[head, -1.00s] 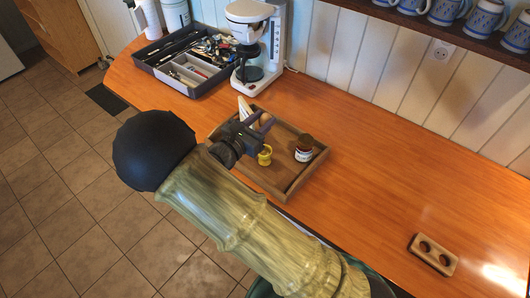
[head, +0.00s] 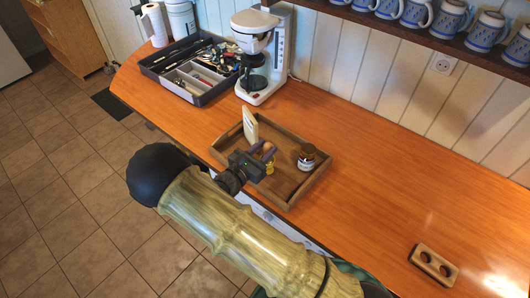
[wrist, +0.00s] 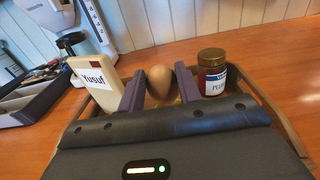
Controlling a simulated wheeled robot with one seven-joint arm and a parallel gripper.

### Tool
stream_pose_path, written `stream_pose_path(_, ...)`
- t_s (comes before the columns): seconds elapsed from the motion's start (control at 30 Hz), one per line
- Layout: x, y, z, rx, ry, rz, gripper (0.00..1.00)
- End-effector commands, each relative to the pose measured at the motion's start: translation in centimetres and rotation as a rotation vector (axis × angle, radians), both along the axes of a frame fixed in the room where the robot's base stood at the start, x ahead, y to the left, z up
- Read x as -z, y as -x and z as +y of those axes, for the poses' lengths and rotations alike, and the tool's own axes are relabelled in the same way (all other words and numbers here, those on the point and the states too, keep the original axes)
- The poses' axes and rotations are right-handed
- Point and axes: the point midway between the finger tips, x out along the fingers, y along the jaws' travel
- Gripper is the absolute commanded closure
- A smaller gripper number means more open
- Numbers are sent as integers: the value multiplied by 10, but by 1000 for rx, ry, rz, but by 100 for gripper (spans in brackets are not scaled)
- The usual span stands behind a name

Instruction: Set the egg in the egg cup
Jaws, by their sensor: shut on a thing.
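A brown egg (head: 268,147) is between the two fingers of my gripper (head: 263,154), which is shut on it. The egg also shows between the fingers in the wrist view (wrist: 160,82). The small yellow egg cup (head: 270,169) stands in the wooden tray, just below the egg and mostly hidden by my gripper. Only a sliver of yellow shows beside the egg in the wrist view. I cannot tell whether the egg touches the cup.
A coffee maker (head: 282,50) and cutlery tray (head: 205,98) stand behind. A two-hole wooden block (head: 434,264) lies right. The counter between is clear.

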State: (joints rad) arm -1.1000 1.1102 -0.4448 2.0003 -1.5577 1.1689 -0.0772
Motion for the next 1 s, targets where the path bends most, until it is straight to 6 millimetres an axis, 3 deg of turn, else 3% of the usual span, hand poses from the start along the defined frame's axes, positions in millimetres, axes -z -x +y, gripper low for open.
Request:
stream_pose_path(0.2,19,-1,-2,3,1,-1,77)
stream_pose_path(0.8,29,-1,-1,2,0,-1,77)
stream_pose_path(0.83,29,-1,-1,2,-1,-1,64)
stream_pose_path(0.93,28,-1,-1,2,-1,-1,44)
stream_pose_path(1.0,28,0,0,0,-1,-1,43)
